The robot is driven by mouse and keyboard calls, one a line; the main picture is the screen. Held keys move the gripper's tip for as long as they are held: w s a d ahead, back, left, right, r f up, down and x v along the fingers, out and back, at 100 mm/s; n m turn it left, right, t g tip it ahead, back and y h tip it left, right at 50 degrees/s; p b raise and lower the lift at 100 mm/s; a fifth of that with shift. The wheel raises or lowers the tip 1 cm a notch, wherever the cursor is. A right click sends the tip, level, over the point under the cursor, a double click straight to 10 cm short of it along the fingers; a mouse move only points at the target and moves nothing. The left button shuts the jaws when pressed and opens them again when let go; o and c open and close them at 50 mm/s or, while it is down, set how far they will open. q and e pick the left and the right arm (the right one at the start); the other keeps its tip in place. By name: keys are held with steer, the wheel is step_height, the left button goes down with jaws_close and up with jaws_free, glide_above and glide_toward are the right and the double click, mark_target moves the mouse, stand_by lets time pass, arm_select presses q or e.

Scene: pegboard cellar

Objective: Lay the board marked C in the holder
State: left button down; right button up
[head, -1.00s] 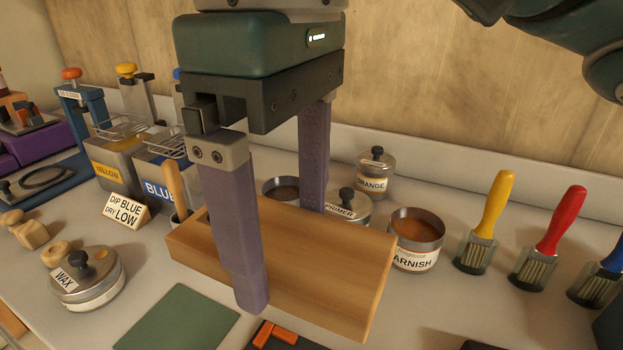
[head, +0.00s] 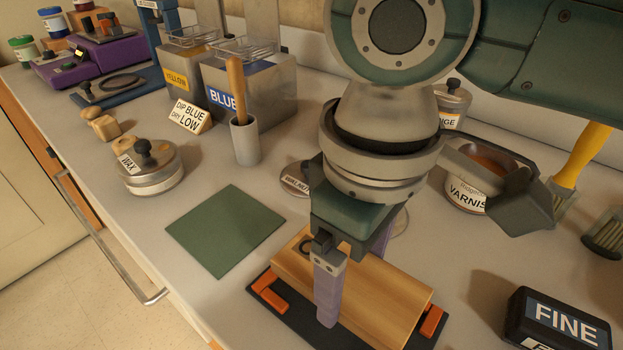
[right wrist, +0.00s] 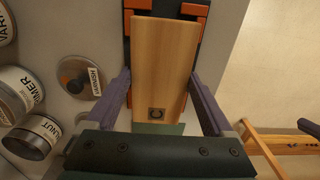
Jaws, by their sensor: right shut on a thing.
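My right gripper (head: 350,280) is shut on the board, one purple finger along each long side. In the right wrist view the fingers (right wrist: 160,80) flank the board and the orange corners show at its far end.
A green mat (head: 226,230) lies left of the holder. A black FINE block (head: 556,322) stands to its right. A wax tin (head: 152,168) stands further left.

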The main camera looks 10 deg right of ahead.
mark_target(354, 279)
steer(key=shift+f, duration=1.5)
steer(key=shift+f, duration=0.2)
steer(key=o, duration=1.3)
